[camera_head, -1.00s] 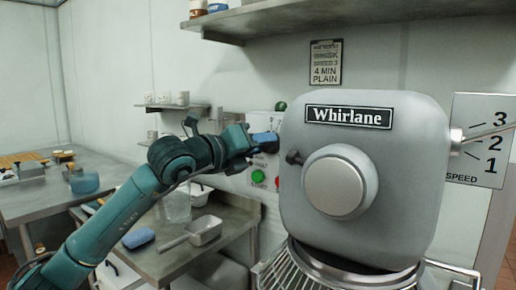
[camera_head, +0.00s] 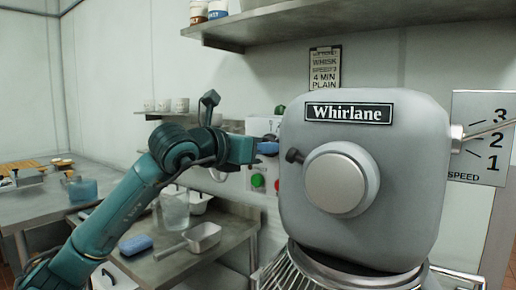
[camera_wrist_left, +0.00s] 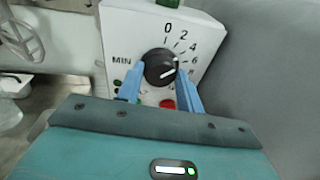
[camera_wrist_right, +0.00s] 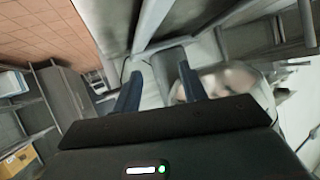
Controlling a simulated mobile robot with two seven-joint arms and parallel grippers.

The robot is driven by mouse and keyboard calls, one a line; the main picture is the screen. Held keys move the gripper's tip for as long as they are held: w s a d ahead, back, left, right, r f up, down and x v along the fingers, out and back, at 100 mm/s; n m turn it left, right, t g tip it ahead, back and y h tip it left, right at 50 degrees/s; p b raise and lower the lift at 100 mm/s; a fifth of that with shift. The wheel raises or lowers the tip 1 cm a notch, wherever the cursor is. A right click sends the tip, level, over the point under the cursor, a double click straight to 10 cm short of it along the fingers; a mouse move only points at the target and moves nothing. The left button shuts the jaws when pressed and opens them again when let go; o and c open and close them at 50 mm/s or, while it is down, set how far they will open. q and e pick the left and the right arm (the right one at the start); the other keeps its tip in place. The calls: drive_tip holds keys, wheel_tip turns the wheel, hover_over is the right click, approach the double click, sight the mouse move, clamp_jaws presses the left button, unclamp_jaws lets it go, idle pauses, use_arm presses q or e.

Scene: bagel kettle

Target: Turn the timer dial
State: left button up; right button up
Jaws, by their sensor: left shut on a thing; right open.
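The black timer dial (camera_wrist_left: 160,66) sits on a white control box (camera_wrist_left: 205,40) with printed numbers 0 to 8 and MIN. Its white mark points right, toward about the 6 to 8 side. My left gripper (camera_wrist_left: 159,89) has its blue fingers on either side of the dial and is shut on it. In the head view the left gripper (camera_head: 268,147) reaches the box (camera_head: 262,127) beside the mixer, and hides the dial there. My right gripper (camera_wrist_right: 158,85) is open with nothing between its fingers; it is out of the head view.
The large grey Whirlane mixer (camera_head: 405,180) stands close to the right of the left gripper. A green button (camera_head: 257,180) is below the dial. A steel table (camera_head: 170,268) with a scoop (camera_head: 204,236) and a blue sponge (camera_head: 136,244) lies below the arm. A shelf (camera_head: 290,20) hangs above.

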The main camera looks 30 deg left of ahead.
idle(0.3)
use_arm(q)
drive_tip(key=o, duration=1)
drive_tip(key=shift+s, duration=0.1)
drive_tip(key=b+v, duration=0.3)
drive_tip(key=v, duration=1)
drive_tip(key=shift+b, duration=0.35)
use_arm(e)
drive_tip(key=shift+s+f+m+t, duration=0.1)
drive_tip(key=shift+f+m+t, duration=0.2)
drive_tip(key=shift+f, duration=0.35)
